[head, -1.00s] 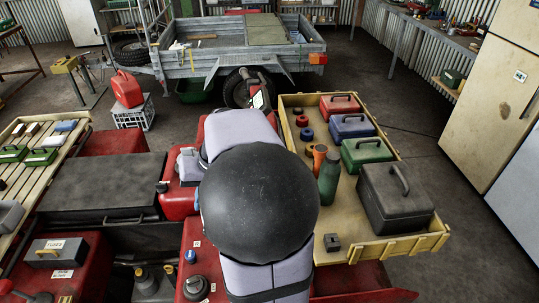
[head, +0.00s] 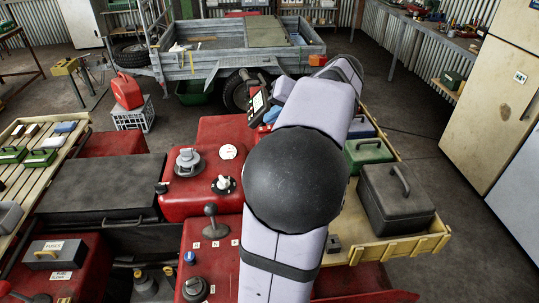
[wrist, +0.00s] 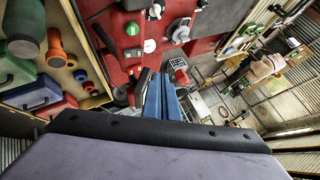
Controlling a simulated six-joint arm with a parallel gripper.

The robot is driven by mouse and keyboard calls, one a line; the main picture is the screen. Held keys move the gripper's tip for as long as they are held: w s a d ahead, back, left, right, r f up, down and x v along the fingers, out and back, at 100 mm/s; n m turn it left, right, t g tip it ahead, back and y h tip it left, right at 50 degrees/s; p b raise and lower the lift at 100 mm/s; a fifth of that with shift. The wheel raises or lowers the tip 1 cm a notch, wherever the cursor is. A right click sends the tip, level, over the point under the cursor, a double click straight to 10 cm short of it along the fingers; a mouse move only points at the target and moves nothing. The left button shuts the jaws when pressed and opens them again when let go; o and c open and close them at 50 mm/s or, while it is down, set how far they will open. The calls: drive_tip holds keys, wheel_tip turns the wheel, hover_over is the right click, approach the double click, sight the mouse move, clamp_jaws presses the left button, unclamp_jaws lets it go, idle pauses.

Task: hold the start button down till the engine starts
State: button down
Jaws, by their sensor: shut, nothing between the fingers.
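Whether the engine runs cannot be told.
A filler cap (head: 190,162) and an upright lever (head: 210,222) stand on the red body. The handlebar display (head: 259,101) is close to my arm. A yellow tray (head: 392,245) at the right holds a black case (head: 395,198) and a green toolbox (head: 367,154).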

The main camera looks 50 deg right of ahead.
drive_tip(key=shift+f, duration=0.2)
wheel_tip(320, 180, down, 8)
drive_tip(key=b, duration=0.5)
drive_tip(key=shift+r+b, duration=0.25)
drive_tip(key=shift+b, duration=0.05)
drive_tip(key=shift+f+b, duration=0.55)
drive_tip(key=shift+f+b, duration=0.9)
drive_tip(key=shift+b, duration=0.2)
idle(3.2)
drive_tip(key=shift+r, duration=0.2)
idle(0.9)
drive_tip(key=shift+r+p, duration=0.6)
drive_tip(key=shift+r, duration=0.15)
